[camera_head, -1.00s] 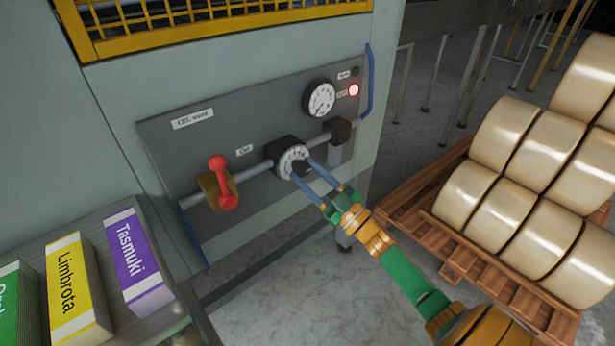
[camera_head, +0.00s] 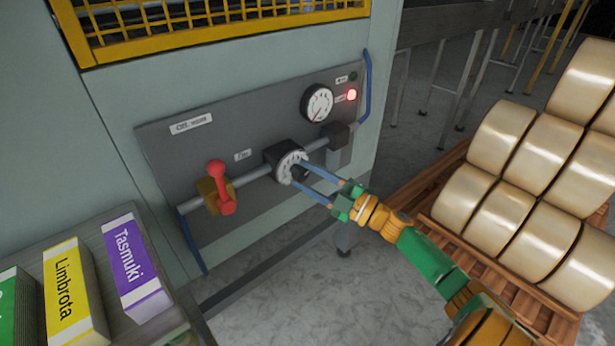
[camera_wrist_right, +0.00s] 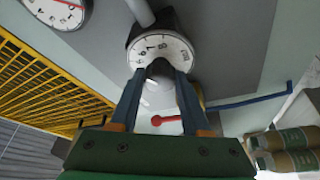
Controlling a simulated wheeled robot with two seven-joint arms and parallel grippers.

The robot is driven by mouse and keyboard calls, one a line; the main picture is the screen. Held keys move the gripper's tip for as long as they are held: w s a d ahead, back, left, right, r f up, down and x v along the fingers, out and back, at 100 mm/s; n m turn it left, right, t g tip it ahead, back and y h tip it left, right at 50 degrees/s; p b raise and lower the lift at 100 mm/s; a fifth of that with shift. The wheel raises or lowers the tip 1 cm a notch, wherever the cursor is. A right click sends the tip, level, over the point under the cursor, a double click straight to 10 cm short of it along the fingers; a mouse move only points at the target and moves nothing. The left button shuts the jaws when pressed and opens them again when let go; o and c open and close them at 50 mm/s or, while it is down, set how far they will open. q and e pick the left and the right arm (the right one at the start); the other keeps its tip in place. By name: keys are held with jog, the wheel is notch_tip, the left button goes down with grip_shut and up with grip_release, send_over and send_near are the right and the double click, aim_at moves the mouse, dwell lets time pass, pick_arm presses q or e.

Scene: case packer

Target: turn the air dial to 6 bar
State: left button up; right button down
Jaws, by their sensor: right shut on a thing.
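The air dial (camera_head: 285,162) is a dark round unit with a white marked face on the pipe of the grey panel (camera_head: 162,150). My right gripper (camera_head: 294,170) is shut on the dial's knob, its two blue fingers coming from the lower right. My left gripper is not in view.
A red-handled valve (camera_head: 218,188) stands left of the dial. A red lamp (camera_head: 351,95) is lit near the gauge. A blue handle (camera_head: 368,85) edges the panel. Labelled boxes (camera_head: 137,268) stand lower left; a pallet (camera_head: 500,275) of rolls is at the right.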

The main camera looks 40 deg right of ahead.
dwell(0.4)
jog(key=shift+c, duration=1.8)
grip_release()
jog(key=shift+w, duration=0.1)
jog(key=shift+d, duration=0.1)
jog(key=v, duration=0.7)
jog(key=shift+f, duration=0.1)
